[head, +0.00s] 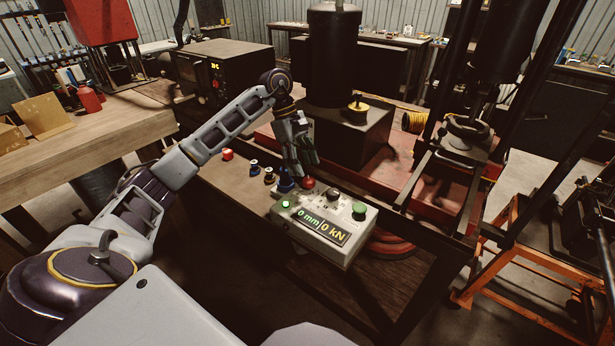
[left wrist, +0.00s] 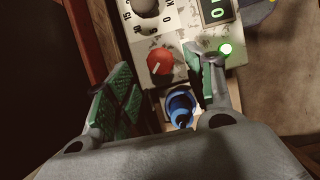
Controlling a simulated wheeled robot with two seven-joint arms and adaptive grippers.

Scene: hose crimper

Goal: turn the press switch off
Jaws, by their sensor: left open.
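The press control box (head: 325,228) stands on the bench, its display reading 0 mm and 0 kN. Its red knob (head: 308,183) sits at the box's far left corner; in the left wrist view the red knob (left wrist: 161,62) has a white mark pointing down-left. A green lamp (head: 285,204) on the box is lit. My left gripper (head: 303,160) points down just above the red knob. In the left wrist view its green-padded fingers are spread, one on each side of the knob; I cannot tell whether they touch it. My right gripper is not in view.
A blue fitting (head: 286,180) stands close to the box and my fingers, with other small fittings (head: 262,172) to its left. The box also carries a black dial (head: 333,195) and a green button (head: 359,211). The press (head: 345,130) stands behind.

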